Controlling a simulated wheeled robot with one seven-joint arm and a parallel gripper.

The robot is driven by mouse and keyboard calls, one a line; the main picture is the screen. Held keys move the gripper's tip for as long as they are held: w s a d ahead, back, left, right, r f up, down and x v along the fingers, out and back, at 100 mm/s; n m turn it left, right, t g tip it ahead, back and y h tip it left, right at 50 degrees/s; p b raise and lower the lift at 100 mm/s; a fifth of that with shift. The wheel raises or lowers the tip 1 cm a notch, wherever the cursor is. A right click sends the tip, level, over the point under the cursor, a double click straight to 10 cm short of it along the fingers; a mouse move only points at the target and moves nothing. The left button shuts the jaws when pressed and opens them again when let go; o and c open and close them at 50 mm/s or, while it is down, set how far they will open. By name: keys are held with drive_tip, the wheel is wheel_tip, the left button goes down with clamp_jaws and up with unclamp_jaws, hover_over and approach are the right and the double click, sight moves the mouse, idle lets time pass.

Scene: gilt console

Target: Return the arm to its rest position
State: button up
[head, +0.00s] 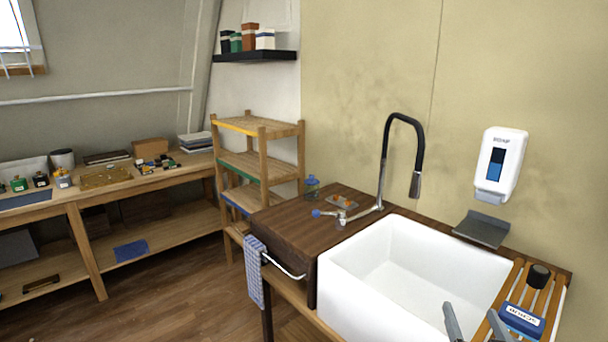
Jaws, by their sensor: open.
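My gripper (474,322) shows at the bottom right of the head view, with two grey fingers spread apart. It is open, and nothing shows between the fingers. It is in front of the white sink (345,270), near the sink's right side and the slatted wooden rack. The rest of my arm is out of the frame.
A blue box (522,320) and a dark round thing (539,276) sit on the slatted rack (553,290). A black tap (404,118) rises behind the sink. A soap dispenser (500,165) hangs above a grey tray (482,229). Open floor (185,290) lies left.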

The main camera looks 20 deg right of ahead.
drive_tip(key=s+a+f+n+y, duration=0.2)
drive_tip(key=s+a+n+y, duration=0.1)
drive_tip(key=s+a, duration=1.1)
drive_tip(key=s+a+f+n+g+y, duration=0.1)
drive_tip(key=s+a+n+y, duration=0.3)
drive_tip(key=s+a, duration=0.9)
drive_tip(key=s+f+y, duration=0.1)
drive_tip(key=s+y, duration=0.1)
drive_tip(key=s, duration=0.1)
drive_tip(key=shift+s+a+f, duration=0.15)
drive_tip(key=shift+s+a, duration=0.15)
drive_tip(key=shift+a, duration=0.1)
drive_tip(key=shift+c, duration=0.4)
drive_tip(key=c, duration=0.8)
